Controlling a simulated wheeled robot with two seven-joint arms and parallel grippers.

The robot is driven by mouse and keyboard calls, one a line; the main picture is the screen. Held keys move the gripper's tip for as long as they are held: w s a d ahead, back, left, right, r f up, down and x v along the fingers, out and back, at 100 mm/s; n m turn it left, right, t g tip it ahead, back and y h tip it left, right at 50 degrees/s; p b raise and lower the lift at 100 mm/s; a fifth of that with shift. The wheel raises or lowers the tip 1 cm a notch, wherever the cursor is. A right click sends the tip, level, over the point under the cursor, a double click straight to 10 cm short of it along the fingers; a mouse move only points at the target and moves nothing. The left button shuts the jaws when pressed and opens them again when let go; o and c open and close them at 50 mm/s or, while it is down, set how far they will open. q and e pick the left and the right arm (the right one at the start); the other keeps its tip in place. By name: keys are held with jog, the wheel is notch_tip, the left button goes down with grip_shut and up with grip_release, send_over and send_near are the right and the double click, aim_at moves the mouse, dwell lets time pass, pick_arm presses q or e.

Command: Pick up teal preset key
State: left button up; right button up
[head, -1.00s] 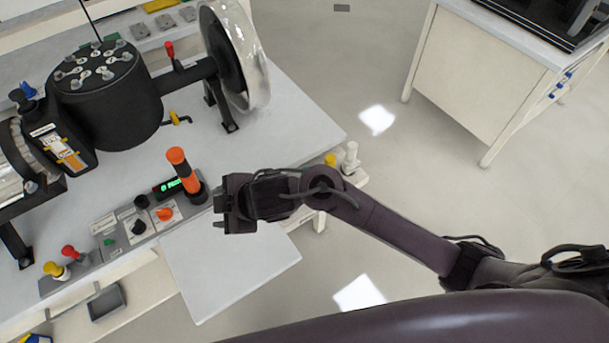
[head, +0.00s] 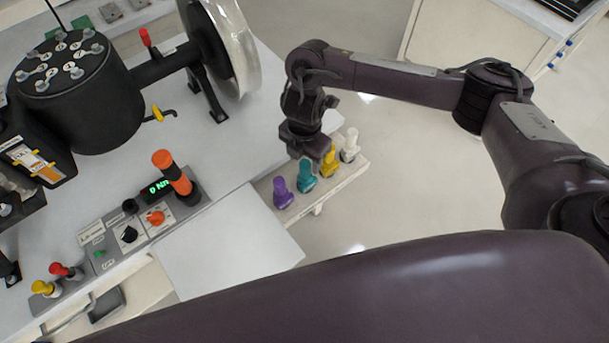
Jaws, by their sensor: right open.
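The teal preset key (head: 306,176) stands on a small pale shelf (head: 318,199) at the bench's right end. A purple key (head: 283,194) stands to its left, and a yellow key (head: 329,162) and a white key (head: 350,145) stand to its right. My right gripper (head: 308,156) is open and points down just above the teal key, close to the yellow one. The gripper's body partly hides the tops of these keys, and I cannot tell whether the fingers touch them. My left gripper is not in view.
A control panel with an orange-and-black handle (head: 172,174) and a green display (head: 157,189) lies to the left. A flat white board (head: 228,246) juts from the bench front. The black drum (head: 78,95) and clear-rimmed wheel (head: 228,45) stand behind.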

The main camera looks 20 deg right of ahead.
aim_at(305, 164)
jog(key=f+b, duration=0.1)
jog(key=f, duration=0.3)
jog(key=shift+s, duration=0.2)
jog(key=shift+w+f, duration=0.1)
jog(key=shift+f, duration=0.4)
grip_shut()
